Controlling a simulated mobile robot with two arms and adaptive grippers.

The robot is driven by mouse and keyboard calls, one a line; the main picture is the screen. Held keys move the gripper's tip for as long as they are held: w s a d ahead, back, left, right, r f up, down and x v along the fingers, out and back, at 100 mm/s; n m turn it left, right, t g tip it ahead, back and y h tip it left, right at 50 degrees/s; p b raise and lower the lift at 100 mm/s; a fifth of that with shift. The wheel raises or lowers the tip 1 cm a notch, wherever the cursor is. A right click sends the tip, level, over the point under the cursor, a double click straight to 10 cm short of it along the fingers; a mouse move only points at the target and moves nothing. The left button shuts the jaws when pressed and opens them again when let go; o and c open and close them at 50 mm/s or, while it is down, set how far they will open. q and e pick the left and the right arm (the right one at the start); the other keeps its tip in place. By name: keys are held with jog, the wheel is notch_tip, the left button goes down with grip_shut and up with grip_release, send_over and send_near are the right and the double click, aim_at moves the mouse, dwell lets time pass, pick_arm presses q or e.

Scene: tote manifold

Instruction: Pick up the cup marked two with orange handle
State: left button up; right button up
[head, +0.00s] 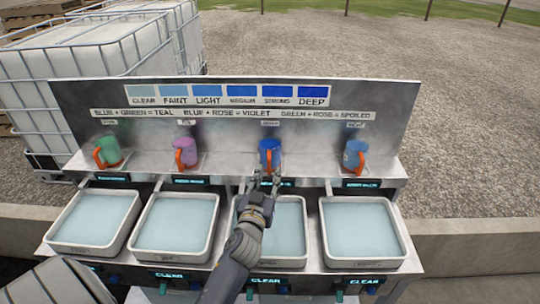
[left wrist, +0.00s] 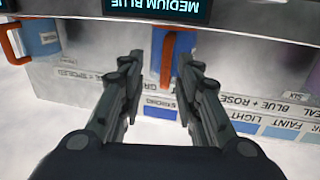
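Four cups with orange handles stand on the rack's shelf in the head view: a green cup (head: 109,148), a pink cup (head: 184,148), a dark blue cup (head: 268,146) and a lighter blue cup (head: 355,149). No number on any cup is legible. My left gripper (head: 264,181) is just in front of the dark blue cup. In the left wrist view, its open fingers (left wrist: 162,58) appear either side of that cup's upright orange handle (left wrist: 168,65); they do not close on it. The lighter blue cup (left wrist: 38,36) shows at the left there. My right gripper is not in view.
Below the shelf stand several white trays of pale liquid, one (head: 95,243) at the left and another (head: 325,225) at the right. An upright panel (head: 405,110) with a blue colour scale rises behind the cups. A caged white tank (head: 95,65) stands behind left.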

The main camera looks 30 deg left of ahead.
aim_at(269, 167)
pick_arm(q)
jog(key=x, duration=0.1)
jog(key=p+x, duration=0.1)
jog(key=x, duration=0.2)
jog(key=shift+s+a+r+p, duration=0.15)
jog(key=shift+a+r+p, duration=0.15)
jog(key=shift+a, duration=0.05)
jog(key=shift+w+a, duration=0.15)
jog(key=shift+w, duration=0.15)
jog(key=shift+w+f, duration=0.15)
jog(key=shift+w, duration=0.15)
jog(key=shift+s, duration=0.1)
jog(key=shift+c, duration=0.5)
grip_shut()
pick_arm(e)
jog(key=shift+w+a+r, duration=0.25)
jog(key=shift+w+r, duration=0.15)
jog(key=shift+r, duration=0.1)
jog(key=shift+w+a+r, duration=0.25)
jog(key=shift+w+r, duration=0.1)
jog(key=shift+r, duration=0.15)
